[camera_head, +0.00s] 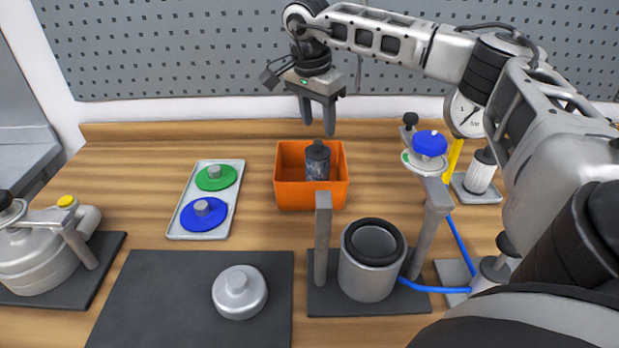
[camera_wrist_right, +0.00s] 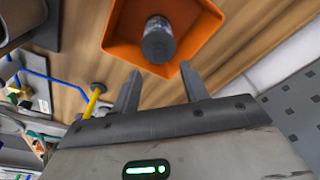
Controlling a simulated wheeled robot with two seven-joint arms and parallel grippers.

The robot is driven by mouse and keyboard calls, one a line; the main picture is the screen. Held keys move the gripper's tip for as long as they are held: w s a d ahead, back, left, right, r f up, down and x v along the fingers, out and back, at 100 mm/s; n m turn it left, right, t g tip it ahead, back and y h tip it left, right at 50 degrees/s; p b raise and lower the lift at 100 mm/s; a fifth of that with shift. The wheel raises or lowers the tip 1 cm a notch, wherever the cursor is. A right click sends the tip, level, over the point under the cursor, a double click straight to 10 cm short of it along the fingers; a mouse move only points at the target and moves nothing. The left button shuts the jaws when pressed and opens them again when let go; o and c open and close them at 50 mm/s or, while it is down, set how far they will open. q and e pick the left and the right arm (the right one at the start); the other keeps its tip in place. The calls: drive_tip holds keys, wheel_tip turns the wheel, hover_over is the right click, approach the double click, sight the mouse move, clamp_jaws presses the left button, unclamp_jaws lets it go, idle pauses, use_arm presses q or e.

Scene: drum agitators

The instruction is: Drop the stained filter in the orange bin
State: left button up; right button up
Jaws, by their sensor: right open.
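The stained filter (camera_head: 317,161), a dark grey mottled cylinder with a black cap, stands inside the orange bin (camera_head: 311,195) in the head view. In the right wrist view the filter (camera_wrist_right: 158,40) shows inside the orange bin (camera_wrist_right: 128,50), apart from the fingers. My right gripper (camera_head: 319,128) is open above the rear of the bin, its fingers pointing down and empty. In the right wrist view its two fingers (camera_wrist_right: 160,88) are spread with nothing between them. My left gripper is not in view.
A tray (camera_head: 174,228) with green and blue discs lies left of the bin. A metal cup housing (camera_head: 368,275) between two posts stands in front. A white filter (camera_head: 480,172) sits on a small tray at right. A metal lid (camera_head: 240,292) lies on a dark mat.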

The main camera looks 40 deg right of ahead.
wheel_tip(320, 180, up, 15)
drive_tip(key=a, duration=0.2)
drive_tip(key=shift+a, duration=0.15)
drive_tip(key=shift+s+f, duration=0.1)
